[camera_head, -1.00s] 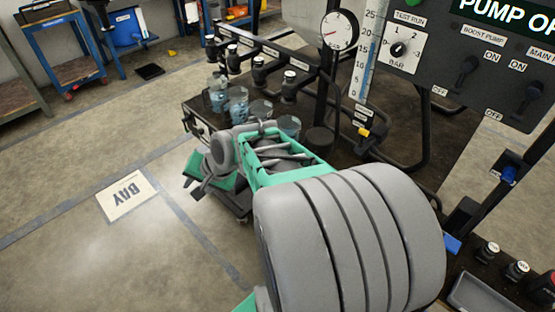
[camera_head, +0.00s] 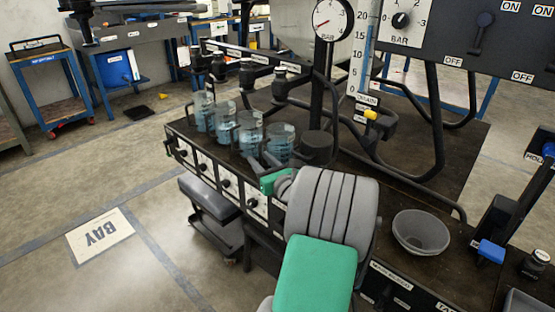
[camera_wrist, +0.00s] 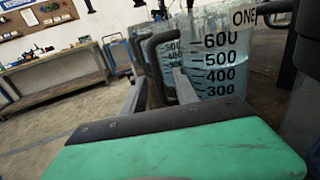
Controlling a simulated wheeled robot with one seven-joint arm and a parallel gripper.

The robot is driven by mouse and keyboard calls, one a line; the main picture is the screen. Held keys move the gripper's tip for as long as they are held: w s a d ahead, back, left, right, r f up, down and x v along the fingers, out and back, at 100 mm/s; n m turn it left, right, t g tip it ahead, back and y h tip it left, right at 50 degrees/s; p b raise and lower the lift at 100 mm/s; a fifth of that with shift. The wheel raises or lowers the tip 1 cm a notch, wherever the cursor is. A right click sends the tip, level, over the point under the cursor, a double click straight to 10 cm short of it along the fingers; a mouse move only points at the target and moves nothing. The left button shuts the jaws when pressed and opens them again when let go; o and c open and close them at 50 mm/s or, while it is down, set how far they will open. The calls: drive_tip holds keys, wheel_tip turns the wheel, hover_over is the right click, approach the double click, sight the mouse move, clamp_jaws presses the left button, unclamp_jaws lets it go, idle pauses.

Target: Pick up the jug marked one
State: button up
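The jug marked one (camera_wrist: 225,50) is clear, with a black scale and bluish liquid, and fills the upper right of the wrist view. Its dark handle (camera_wrist: 153,70) points left. In the head view a row of similar jugs stands on the dark bench; the rightmost one (camera_head: 281,140) is closest to my gripper (camera_head: 262,162). Its label is not readable there. In the wrist view my gripper (camera_wrist: 158,95) has its grey fingers apart, with the handle between or just beyond them. My wrist hides part of the fingers. The jug stands upright on the bench.
Taps (camera_head: 282,80) hang from a rail above the jugs. A gauge (camera_head: 333,20) and black pipes rise behind. A dark padded stool (camera_head: 208,198) stands in front of the bench.

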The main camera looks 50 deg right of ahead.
drive_tip(key=shift+w, duration=0.2)
clamp_jaws()
idle(1.0)
drive_tip(key=shift+r, duration=0.15)
